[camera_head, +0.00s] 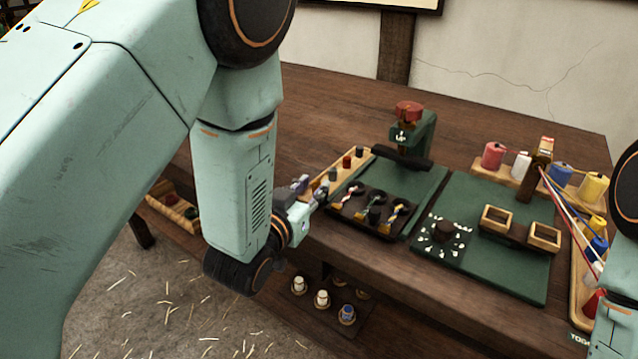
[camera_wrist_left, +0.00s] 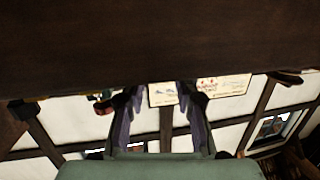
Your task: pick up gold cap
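I cannot make out a gold cap for certain in either view. A narrow wooden rack (camera_head: 322,186) on the bench holds small dark and red caps (camera_head: 347,162); its near end is partly hidden by my left gripper. My left gripper (camera_head: 312,192) is at the rack's near left end, at the bench's front edge. In the left wrist view its two purple-grey fingers (camera_wrist_left: 160,112) stand apart with nothing between them. My right gripper is out of view; only part of that arm shows at the right edge.
A black tray (camera_head: 373,232) with cord-wound pieces lies right of the rack. A green press with a red top (camera_head: 410,110) stands behind. A green mat (camera_head: 515,280) carries two wooden frames. Colored spools (camera_head: 493,155) stand at the right. Several white and blue-topped pieces (camera_head: 322,299) sit on a low shelf.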

